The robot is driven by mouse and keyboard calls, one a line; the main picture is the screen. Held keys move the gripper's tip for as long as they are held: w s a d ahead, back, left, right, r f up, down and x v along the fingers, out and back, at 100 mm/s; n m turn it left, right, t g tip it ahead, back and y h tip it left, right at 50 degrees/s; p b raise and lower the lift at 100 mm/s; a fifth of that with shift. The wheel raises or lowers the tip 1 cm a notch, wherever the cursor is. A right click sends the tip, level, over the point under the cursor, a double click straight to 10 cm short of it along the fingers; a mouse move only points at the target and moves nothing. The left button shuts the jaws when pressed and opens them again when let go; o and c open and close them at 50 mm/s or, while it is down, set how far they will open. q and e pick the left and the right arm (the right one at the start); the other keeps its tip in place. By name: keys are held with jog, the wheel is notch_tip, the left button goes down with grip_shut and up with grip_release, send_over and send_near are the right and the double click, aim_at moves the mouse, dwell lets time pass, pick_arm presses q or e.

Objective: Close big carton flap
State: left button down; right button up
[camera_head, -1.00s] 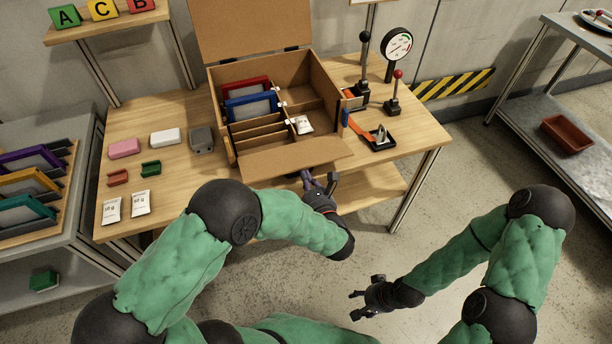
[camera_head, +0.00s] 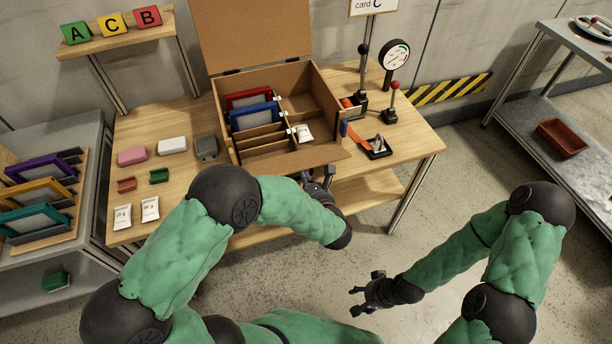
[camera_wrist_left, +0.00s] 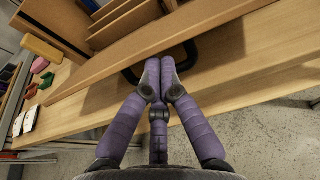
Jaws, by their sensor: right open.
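The big brown carton (camera_head: 327,98) stands open on the wooden table. Its tall back flap (camera_head: 255,35) is upright. Its front flap (camera_head: 310,157) sticks out towards me over the table's front edge and also crosses the left wrist view (camera_wrist_left: 110,68) diagonally. My left gripper (camera_head: 312,178) is just below the front flap's outer edge. In the left wrist view its purple fingertips (camera_wrist_left: 160,72) are together at the flap, with nothing seen between them; I cannot tell whether they touch it. My right gripper (camera_head: 364,299) is open and empty above the floor.
The carton holds a red frame, a blue frame (camera_head: 254,115) and a white packet (camera_head: 302,132). Blocks and packets (camera_head: 150,209) lie left of it. Levers and a gauge (camera_head: 395,53) stand to the right. Open floor (camera_head: 420,220) lies right of the table.

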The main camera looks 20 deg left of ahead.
pick_arm(q)
jog(key=w+r+g+h+p, duration=0.1)
jog(key=r+p, duration=0.1)
jog(key=p, duration=0.1)
jog(key=w+a+r+g+h+p, duration=0.1)
jog(key=r+p, duration=0.1)
jog(key=p, duration=0.1)
jog(key=w+a+r+g+p, duration=0.1)
jog(key=r+g+p, duration=0.1)
jog(key=p, duration=0.2)
jog(key=shift+r+h, duration=0.15)
jog(key=shift+h, duration=0.25)
jog(key=w+a+r+g+h+p, duration=0.2)
jog(key=w+p, duration=0.4)
jog(key=p, duration=0.6)
jog(key=shift+w+a+r+g, duration=0.4)
jog(key=shift+a+r+g, duration=0.45)
jog(key=shift+a, duration=0.45)
